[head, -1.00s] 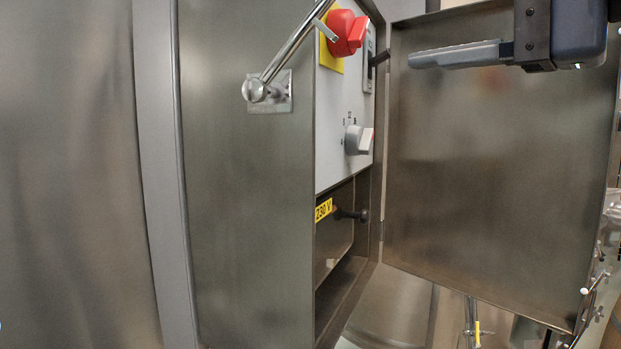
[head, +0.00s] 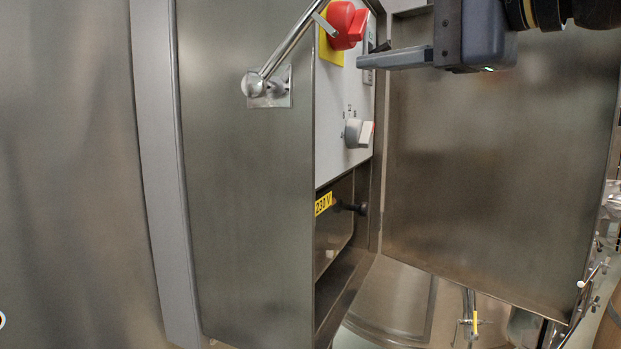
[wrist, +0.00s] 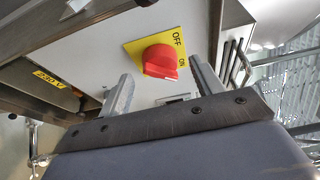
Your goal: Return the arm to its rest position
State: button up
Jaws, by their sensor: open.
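My gripper (head: 372,55) reaches in from the upper right in the head view, in front of the open cabinet. In the wrist view its two fingers (wrist: 160,88) stand wide apart with nothing between them but the view of the panel. A red rotary switch (head: 346,25) on a yellow plate sits on the grey control panel, just left of the fingertips in the head view. In the wrist view the red switch (wrist: 160,62) shows beyond the fingers, with OFF and ON marked on its plate. I cannot tell the exact gap to the panel.
The cabinet door (head: 490,170) stands open at the right, behind my gripper. A grey knob (head: 358,133) is lower on the panel. A metal rod handle (head: 280,60) juts from the steel wall at the left. A yellow 230 V label (head: 323,204) is below the panel.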

jog(key=shift+x, duration=1.15)
jog(key=shift+s+f+n+t+y, duration=0.15)
jog(key=shift+n+t+y, duration=0.3)
jog(key=shift+n, duration=1.05)
